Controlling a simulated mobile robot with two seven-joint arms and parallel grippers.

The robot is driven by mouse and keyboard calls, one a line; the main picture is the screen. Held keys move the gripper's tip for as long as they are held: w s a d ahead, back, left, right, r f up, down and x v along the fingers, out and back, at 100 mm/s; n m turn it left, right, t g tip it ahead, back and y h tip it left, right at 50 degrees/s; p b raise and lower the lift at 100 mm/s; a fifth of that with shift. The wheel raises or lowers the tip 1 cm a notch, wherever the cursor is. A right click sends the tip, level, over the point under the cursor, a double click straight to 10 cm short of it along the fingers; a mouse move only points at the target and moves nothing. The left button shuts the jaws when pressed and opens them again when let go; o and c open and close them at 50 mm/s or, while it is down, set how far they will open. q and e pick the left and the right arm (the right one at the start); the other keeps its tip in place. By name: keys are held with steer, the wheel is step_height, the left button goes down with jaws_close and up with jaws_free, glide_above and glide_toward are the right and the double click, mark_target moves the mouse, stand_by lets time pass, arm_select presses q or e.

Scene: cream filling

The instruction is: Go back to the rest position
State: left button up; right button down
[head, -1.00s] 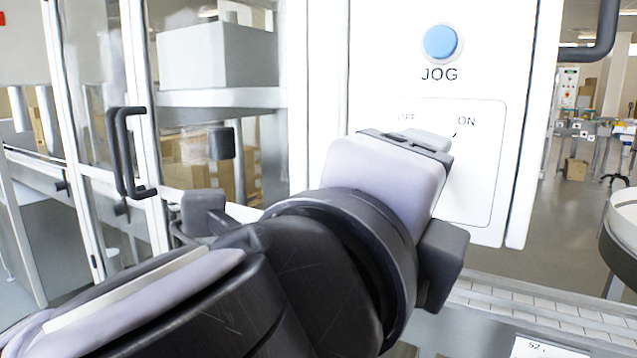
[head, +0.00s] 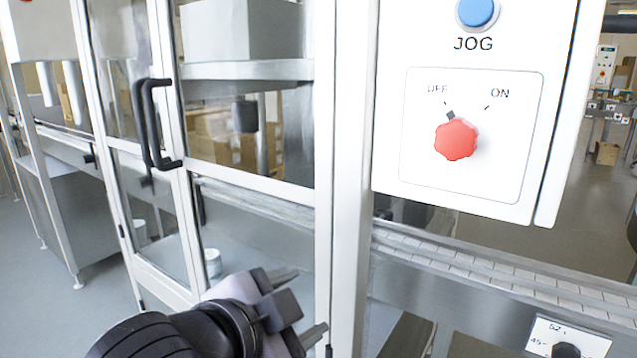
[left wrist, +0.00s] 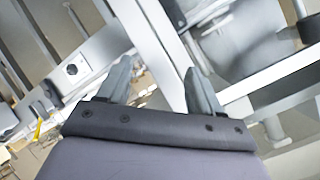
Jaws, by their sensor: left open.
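My left gripper (head: 300,304) is at the bottom of the head view, below and left of the white control panel. Its two fingers are apart with nothing between them. The left wrist view also shows the left gripper (left wrist: 157,85) with its fingers spread and empty, in front of pale metal frame bars. The red knob (head: 456,139) on the panel has its dark pointer toward OFF. The gripper is clear of the knob. My right gripper is in neither view.
A blue JOG button (head: 477,11) sits above the knob. A glazed cabinet door with a black handle (head: 155,125) stands at left. A metal conveyor (head: 500,265) runs under the panel at right. Open floor (head: 45,250) shows at far left.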

arm_select(q)
steer(key=s+a+f+n+g+y, duration=0.1)
steer(key=s+a+f+n, duration=0.1)
steer(key=a+f+n, duration=0.3)
steer(key=s+a+f+g+y, duration=0.1)
steer(key=s+a+f+g, duration=0.1)
steer(key=f, duration=0.6)
steer(key=s+a+f+n+g+y, duration=0.1)
steer(key=s+a+f+n+y, duration=0.1)
steer(key=s+a+f+n, duration=0.3)
steer(key=s+a+f+n+g+y, duration=0.2)
steer(key=s+a+f+n+g, duration=0.15)
steer(key=s+a+f, duration=0.7)
steer(key=w+d+f+m+t+h+p, duration=0.1)
steer(key=w+d+f+t+p, duration=0.2)
steer(key=w+d+t+p, duration=0.2)
steer(key=shift+w+t+h+p, duration=0.4)
steer(key=shift+w+t+p, duration=0.2)
steer(key=shift+p, duration=0.5)
